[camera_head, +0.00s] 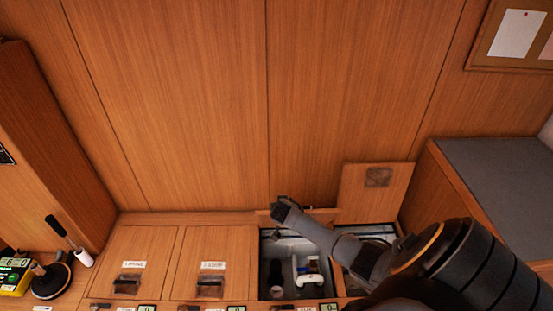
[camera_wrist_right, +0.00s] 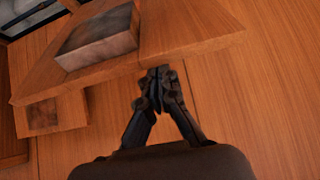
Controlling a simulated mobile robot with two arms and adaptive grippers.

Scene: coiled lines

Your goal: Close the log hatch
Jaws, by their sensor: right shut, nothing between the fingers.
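Two hatch lids stand open at the back of the counter. One open lid (camera_head: 298,214) is seen nearly edge-on behind the third compartment; the other (camera_head: 376,190) leans against the wall at the right. Which one is the log hatch I cannot tell, as no readable label shows. My right gripper (camera_head: 281,207) is shut and empty at the edge-on lid. In the right wrist view the gripper's fingertips (camera_wrist_right: 160,88) are close to the edge of a lid (camera_wrist_right: 190,30) with a grey metal plate; touching or apart I cannot tell. My left gripper is out of view.
Two closed lids (camera_head: 146,245) (camera_head: 221,245) lie flat at the left. The open third compartment (camera_head: 290,250) holds a white item (camera_head: 310,276) and other small things. My right arm crosses the fourth opening. A grey cushioned bench (camera_head: 495,175) stands at the right.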

